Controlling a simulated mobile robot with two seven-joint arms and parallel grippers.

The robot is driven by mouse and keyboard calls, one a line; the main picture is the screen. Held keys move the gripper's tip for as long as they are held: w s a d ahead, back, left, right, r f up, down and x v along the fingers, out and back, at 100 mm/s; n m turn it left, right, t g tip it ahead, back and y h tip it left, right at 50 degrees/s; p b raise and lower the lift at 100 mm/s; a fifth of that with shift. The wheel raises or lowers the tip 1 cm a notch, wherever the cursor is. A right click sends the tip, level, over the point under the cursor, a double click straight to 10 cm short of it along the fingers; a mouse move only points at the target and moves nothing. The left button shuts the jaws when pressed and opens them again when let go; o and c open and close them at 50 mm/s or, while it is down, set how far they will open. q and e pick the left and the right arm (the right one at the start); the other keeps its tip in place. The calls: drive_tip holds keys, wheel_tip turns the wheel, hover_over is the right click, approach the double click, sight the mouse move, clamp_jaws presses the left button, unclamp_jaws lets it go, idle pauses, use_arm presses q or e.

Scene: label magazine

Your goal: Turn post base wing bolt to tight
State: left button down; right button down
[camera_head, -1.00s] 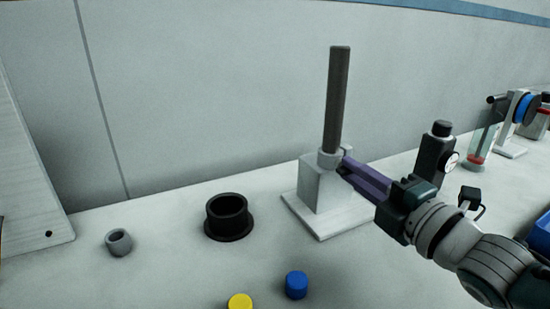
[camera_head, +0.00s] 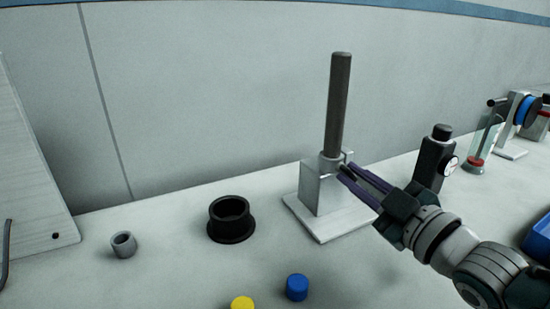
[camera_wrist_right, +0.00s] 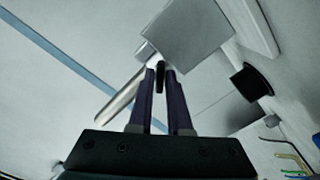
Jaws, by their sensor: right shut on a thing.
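The post base, a pale block on a flat plate (camera_head: 335,226), stands on the bench right of centre in the head view. A dark upright post (camera_head: 339,105) rises from a grey collar (camera_head: 329,163) on its top. My right gripper (camera_head: 346,172) reaches in from the right, its purple fingers at the upper right side of the block. In the right wrist view the fingers (camera_wrist_right: 160,72) are shut on the small dark wing bolt (camera_wrist_right: 160,80). The wing bolt is mostly hidden in the head view. My left gripper is not in view.
A black flanged ring (camera_head: 231,219) and a small grey ring (camera_head: 123,245) lie left of the base. Blue (camera_head: 297,287) and yellow (camera_head: 242,303) caps sit in front. A dark gauge stand (camera_head: 434,158) is close behind my right wrist. A wall runs behind.

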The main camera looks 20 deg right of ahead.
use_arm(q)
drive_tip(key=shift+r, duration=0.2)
use_arm(e)
drive_tip(key=m, duration=0.3)
drive_tip(key=shift+m, duration=0.3)
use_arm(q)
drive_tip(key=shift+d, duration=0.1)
use_arm(e)
drive_tip(key=shift+m, duration=2.3)
drive_tip(key=c, duration=0.9)
unclamp_jaws()
use_arm(q)
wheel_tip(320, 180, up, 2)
drive_tip(key=shift+p, duration=1.1)
use_arm(e)
drive_tip(key=s, duration=1)
drive_tip(key=shift+d, duration=0.4)
